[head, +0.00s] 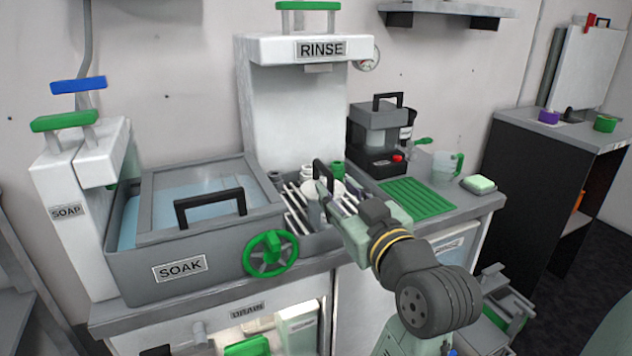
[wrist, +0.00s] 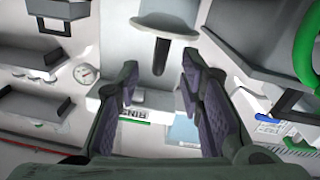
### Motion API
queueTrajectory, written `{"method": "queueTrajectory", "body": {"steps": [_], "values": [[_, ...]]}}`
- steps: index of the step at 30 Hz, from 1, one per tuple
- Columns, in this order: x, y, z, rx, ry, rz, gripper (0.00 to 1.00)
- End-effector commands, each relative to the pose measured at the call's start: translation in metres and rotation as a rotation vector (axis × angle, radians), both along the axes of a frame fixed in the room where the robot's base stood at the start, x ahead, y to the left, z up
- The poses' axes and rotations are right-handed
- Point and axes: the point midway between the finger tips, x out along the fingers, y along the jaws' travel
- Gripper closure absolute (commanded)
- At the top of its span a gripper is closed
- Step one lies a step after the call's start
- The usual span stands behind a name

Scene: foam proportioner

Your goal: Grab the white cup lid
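A pale round lid (head: 336,187) with a dark upright handle sits over the rinse basin in the head view, partly hidden by my gripper (head: 333,203). In the wrist view, what looks like the same lid (wrist: 152,25) is a grey-white disc at the top. Its dark handle, seen edge-on, points down the picture towards the gap between my fingers. My gripper (wrist: 159,84) is open, with the two dark finger pads apart and nothing between them. The handle lies beyond the fingertips, and I see no contact. A cup under the lid cannot be made out.
The rinse tower (head: 294,110) stands behind the lid. White rack bars (head: 296,208) and a green-topped bottle (head: 337,168) are close by. The soak tank (head: 190,235) and green wheel (head: 269,254) are at left. A green mat (head: 418,196) lies at right.

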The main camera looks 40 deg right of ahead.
Motion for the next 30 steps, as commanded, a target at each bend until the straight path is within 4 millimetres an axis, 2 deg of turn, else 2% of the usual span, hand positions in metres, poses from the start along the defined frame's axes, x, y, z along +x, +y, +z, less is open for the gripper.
{"method": "queueTrajectory", "body": {"steps": [3, 7, 14, 18, 26, 30], "values": [[0.015, -0.004, 0.001, 0.001, 0.0, 0.002, 0.65], [0.023, -0.006, 0.002, 0.0, 0.0, 0.0, 0.65], [0.053, -0.015, 0.016, 0.0, 0.001, 0.002, 0.65], [0.068, -0.02, 0.013, 0.001, 0.0, 0.002, 0.65], [0.071, -0.021, 0.012, -0.001, -0.001, -0.001, 0.65], [0.071, -0.021, 0.012, -0.001, -0.001, -0.001, 0.73]]}}
